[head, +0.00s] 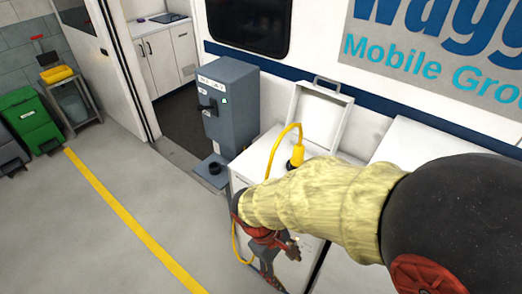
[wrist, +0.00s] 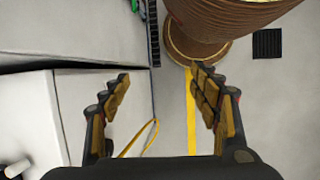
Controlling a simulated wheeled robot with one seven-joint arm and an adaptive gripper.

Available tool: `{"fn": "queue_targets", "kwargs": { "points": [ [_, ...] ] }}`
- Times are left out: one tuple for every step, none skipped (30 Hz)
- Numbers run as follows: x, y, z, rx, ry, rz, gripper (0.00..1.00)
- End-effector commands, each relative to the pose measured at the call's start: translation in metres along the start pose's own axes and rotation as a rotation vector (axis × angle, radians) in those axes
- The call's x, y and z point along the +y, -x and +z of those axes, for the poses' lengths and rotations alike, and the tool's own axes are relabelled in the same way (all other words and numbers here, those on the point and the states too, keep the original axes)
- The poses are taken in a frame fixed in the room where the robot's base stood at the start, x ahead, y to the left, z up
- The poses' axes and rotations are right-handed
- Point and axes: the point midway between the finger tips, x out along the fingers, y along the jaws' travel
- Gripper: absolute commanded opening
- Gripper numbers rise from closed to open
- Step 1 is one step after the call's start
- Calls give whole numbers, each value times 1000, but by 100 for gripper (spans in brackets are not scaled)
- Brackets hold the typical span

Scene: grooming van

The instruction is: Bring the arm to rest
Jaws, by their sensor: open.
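My arm reaches across the head view from the lower right toward the centre, in a cream ruffled sleeve. My gripper (head: 280,262) is at its end, low in front of the white cabinet (head: 258,165) beside the van. In the wrist view my gripper (wrist: 160,75) has its two fingers spread wide, with nothing held between them. A yellow plug (head: 297,156) with a yellow cable stands upright at the cabinet's top, apart from my gripper. Part of the cabinet front is hidden behind my arm.
A grey switch box (head: 231,105) stands left of the cabinet, with a small shelf (head: 211,170) bearing a black round piece. An open white lid (head: 318,112) rises behind the plug. The yellow cable (wrist: 140,137) hangs near my left finger. Floor at left is clear around the yellow line (head: 130,222).

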Motion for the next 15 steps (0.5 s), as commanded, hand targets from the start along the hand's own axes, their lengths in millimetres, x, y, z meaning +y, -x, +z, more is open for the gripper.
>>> {"fn": "queue_targets", "kwargs": {
  "points": [
    [4,9,7,54,-75,-24,62],
    [6,15,10,83,-119,-38,62],
    [8,22,16,121,-175,-58,62],
    [10,27,19,150,-215,-71,62],
    [12,32,23,179,-256,-84,62],
    [15,39,29,217,-306,-101,62],
    [17,44,33,244,-341,-112,62],
    [19,49,38,274,-376,-122,62],
    [22,55,44,310,-420,-134,62],
    [24,60,49,339,-451,-142,62],
    [27,65,54,367,-480,-148,62],
    [30,70,61,403,-517,-155,62],
    [33,75,66,430,-544,-159,62],
    [35,79,72,457,-572,-161,62],
    [39,84,80,492,-608,-163,62]
  ]
}}
